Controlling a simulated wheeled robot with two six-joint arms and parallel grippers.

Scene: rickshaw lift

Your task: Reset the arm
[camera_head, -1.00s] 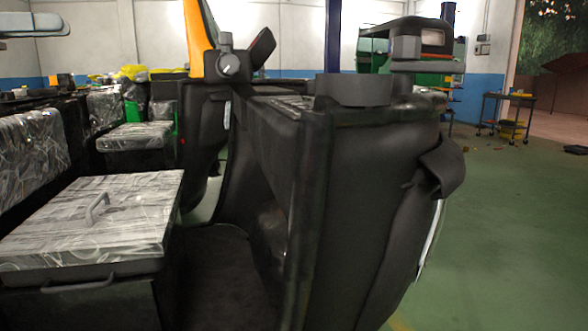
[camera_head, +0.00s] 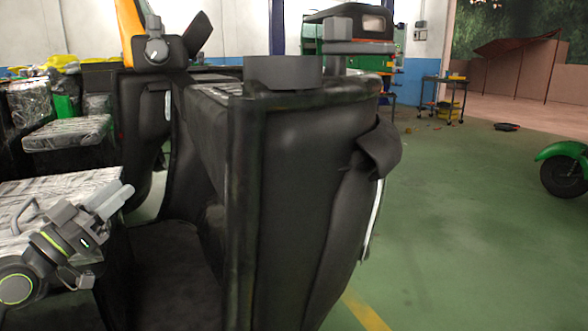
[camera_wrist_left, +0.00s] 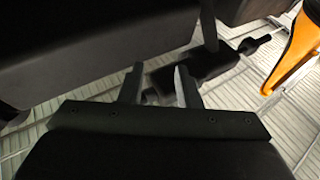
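My left gripper (camera_head: 117,200) comes in at the lower left of the head view, in front of the patterned lidded seat box of the black rickshaw (camera_head: 290,190). Its two grey fingers point up and to the right. In the left wrist view the fingers (camera_wrist_left: 160,76) stand apart with nothing held between them. A dark part lies beyond the fingertips there; I cannot tell what it is. My right gripper is not in view.
The rickshaw's black front panel fills the middle of the head view. Open green floor (camera_head: 460,230) lies to the right. A green vehicle with a black wheel (camera_head: 565,175) stands at the right edge. A cart (camera_head: 442,98) is at the back.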

